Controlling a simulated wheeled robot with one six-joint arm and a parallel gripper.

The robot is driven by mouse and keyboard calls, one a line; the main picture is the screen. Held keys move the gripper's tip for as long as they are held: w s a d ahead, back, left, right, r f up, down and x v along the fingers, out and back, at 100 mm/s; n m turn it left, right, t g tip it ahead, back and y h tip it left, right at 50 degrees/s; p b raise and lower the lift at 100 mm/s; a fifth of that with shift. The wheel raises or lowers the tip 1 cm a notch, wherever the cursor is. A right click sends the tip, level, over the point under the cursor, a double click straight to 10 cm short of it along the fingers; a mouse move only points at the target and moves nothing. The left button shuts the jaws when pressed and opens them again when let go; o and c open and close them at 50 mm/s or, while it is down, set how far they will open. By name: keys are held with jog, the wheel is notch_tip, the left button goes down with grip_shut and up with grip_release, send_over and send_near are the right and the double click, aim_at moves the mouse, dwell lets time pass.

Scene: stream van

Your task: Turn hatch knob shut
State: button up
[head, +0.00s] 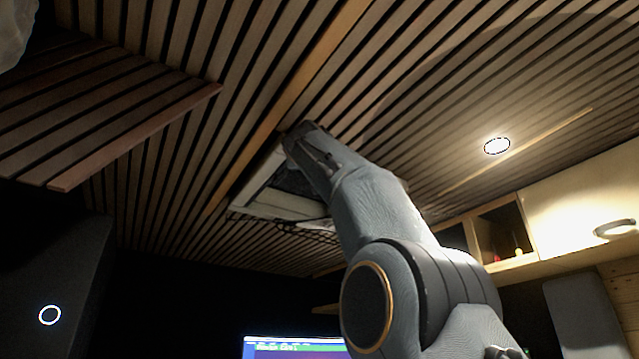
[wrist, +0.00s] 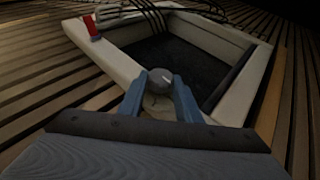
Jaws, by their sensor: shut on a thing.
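The hatch (head: 285,205) is a pale square frame set in the slatted ceiling, seen in the head view left of my arm's end. In the wrist view the hatch frame (wrist: 225,113) surrounds a dark panel. The round grey knob (wrist: 160,78) sits at the frame's near side, with a light mark on its face. My gripper (wrist: 160,92) has its two blue fingers on either side of the knob, shut on it. In the head view my arm hides the fingers and the knob.
A red tab (wrist: 91,27) and dark cables (wrist: 150,12) show on the hatch frame's far side. A lower slatted panel (head: 100,110) hangs at the left. A round ceiling lamp (head: 497,146) and wall cabinets (head: 580,215) are at the right. A lit screen (head: 290,348) stands below.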

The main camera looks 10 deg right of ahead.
dwell(0.4)
jog(key=o, duration=1.1)
jog(key=shift+c, duration=0.2)
jog(key=shift+s, duration=0.1)
jog(key=b+v, duration=0.6)
jog(key=v, duration=0.1)
jog(key=shift+s+a+f, duration=0.15)
jog(key=shift+s+a, duration=0.05)
jog(key=shift+s, duration=0.05)
jog(key=shift+w, duration=0.1)
